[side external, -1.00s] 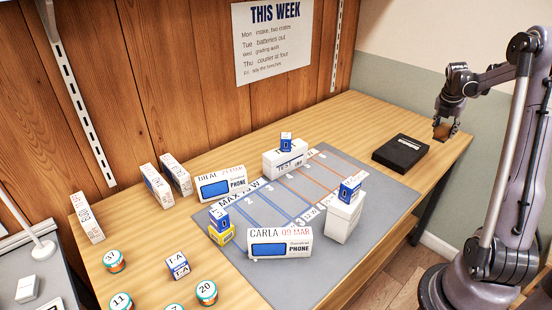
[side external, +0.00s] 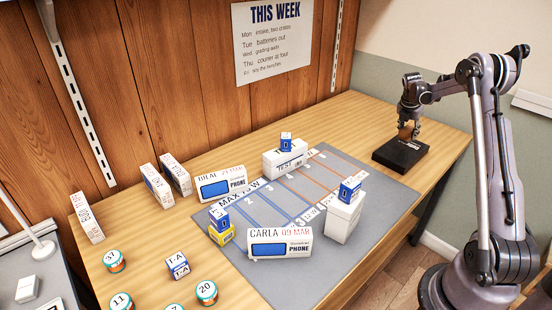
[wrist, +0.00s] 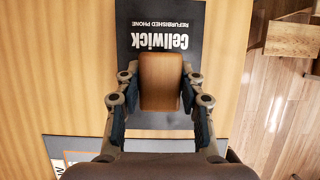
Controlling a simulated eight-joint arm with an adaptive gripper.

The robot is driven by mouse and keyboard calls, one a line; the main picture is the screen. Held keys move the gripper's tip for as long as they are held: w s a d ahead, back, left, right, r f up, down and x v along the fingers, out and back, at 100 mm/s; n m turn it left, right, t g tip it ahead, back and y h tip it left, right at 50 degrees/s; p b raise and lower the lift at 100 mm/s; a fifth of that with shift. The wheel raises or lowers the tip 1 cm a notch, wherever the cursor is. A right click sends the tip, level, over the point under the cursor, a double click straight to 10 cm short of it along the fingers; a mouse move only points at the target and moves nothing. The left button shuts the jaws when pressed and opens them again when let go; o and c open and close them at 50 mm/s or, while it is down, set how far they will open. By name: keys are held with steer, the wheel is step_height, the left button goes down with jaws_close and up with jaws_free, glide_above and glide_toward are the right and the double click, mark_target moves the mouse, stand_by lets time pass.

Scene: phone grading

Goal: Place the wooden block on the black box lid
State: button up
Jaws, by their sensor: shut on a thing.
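The black box lid (side external: 390,155) lies on the table near its right end, with white "Cellwick" lettering on the lid in the wrist view (wrist: 219,50). My gripper (side external: 408,132) is over the lid and shut on the wooden block (wrist: 160,80), which sits between its two fingers. In the side view the block (side external: 405,131) is small and partly hidden by the fingers. It appears just above or at the lid's top; I cannot tell whether they touch.
A grey mat (side external: 345,255) with lined lanes lies left of the lid, bearing a tall white box (side external: 342,218) and other phone boxes. Round tins (side external: 114,261) and small cartons stand at the left. The table's right edge is close to the lid.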

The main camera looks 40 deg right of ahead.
mark_target(405, 140)
steer(key=shift+f, duration=2.05)
steer(key=shift+f, duration=0.15)
steer(key=o, duration=1.2)
steer(key=shift+c, duration=0.2)
